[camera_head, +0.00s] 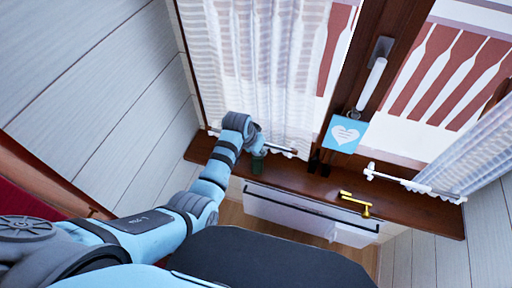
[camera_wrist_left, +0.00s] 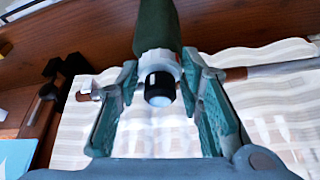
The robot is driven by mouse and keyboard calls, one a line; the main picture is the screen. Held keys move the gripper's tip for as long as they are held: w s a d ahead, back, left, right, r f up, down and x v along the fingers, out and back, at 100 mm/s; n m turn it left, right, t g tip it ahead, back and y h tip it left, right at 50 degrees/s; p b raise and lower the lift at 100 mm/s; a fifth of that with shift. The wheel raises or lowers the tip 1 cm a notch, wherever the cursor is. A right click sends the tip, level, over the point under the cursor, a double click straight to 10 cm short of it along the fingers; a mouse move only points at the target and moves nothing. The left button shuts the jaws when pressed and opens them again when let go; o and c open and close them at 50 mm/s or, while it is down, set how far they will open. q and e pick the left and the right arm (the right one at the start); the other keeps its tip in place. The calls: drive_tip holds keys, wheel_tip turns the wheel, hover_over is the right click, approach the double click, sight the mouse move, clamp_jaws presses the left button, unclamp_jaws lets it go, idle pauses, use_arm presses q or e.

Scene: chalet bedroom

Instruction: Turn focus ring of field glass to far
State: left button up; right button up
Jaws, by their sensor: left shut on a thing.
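The field glass is a dark green tube (camera_wrist_left: 157,25) with a white focus ring (camera_wrist_left: 152,62) and a black eyepiece (camera_wrist_left: 160,90) in the left wrist view. In the head view its green body (camera_head: 258,166) shows small at the windowsill, below my left gripper (camera_head: 256,144). My left gripper (camera_wrist_left: 161,70) is shut around the white ring, one finger on each side. The fingers hide the ring's sides. Marks on the ring are too small to read. My right gripper is in neither view.
The brown windowsill (camera_head: 400,205) runs below the window. Black items (camera_head: 319,161) and a brass piece (camera_head: 356,204) are on it, right of the field glass. A sheer curtain (camera_head: 270,60) hangs close behind my gripper. A blue heart card (camera_head: 344,134) hangs below the window handle (camera_head: 372,83).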

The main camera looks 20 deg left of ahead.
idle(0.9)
use_arm(q)
drive_tip(key=o, duration=1.2)
drive_tip(key=shift+r, duration=0.1)
drive_tip(key=v, duration=1.1)
drive_tip(key=shift+s+a+r, duration=0.15)
drive_tip(key=shift+s+r, duration=0.1)
drive_tip(key=shift+r, duration=0.1)
